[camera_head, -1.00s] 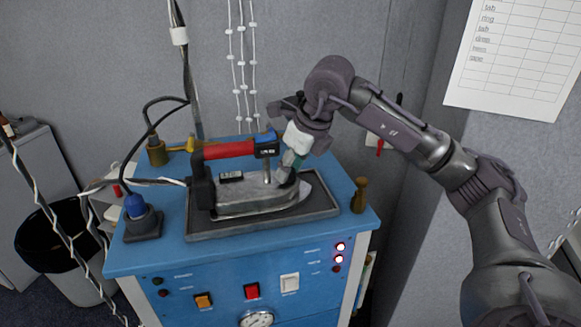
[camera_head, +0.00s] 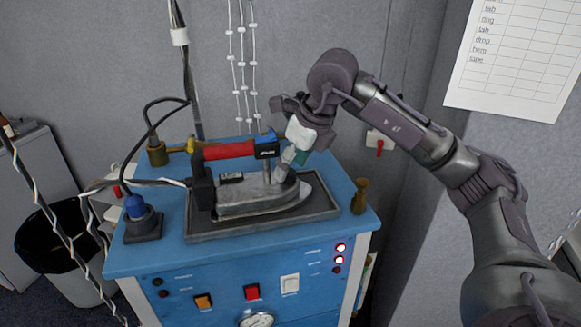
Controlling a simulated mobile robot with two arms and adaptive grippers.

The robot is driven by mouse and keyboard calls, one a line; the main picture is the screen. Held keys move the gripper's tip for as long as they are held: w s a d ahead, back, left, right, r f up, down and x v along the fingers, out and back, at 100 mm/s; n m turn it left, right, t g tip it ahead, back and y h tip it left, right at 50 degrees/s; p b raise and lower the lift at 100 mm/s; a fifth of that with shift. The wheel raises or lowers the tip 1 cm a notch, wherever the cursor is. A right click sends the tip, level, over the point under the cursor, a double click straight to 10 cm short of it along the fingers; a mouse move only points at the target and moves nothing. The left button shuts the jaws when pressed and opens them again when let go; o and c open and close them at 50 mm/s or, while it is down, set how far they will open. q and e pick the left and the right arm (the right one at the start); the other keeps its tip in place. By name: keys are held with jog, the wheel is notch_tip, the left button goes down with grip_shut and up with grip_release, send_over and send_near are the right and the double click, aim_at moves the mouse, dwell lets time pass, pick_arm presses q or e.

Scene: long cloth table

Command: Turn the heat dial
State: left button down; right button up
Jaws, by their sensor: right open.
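A steam iron (camera_head: 262,195) with a red and blue handle (camera_head: 230,150) rests on a dark tray (camera_head: 215,231) on the blue cabinet top. My right gripper (camera_head: 290,156) reaches down from the upper right to the front end of the iron, beside the blue part of the handle. It is open; its fingertips are close to the metal posts on the iron's top. I cannot tell whether they touch. I cannot make out a heat dial on the iron; the gripper and handle may cover it. My left gripper is not in view.
The cabinet front has an orange switch (camera_head: 203,301), a red switch (camera_head: 252,291), a white switch (camera_head: 290,283), lit lamps (camera_head: 340,248) and a gauge (camera_head: 257,320). A wooden peg (camera_head: 359,196) stands at the right edge. A blue plug (camera_head: 135,206) and cables are at left.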

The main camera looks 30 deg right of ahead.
jog(key=v, duration=1)
jog(key=shift+s+r, duration=0.2)
jog(key=shift+r, duration=0.1)
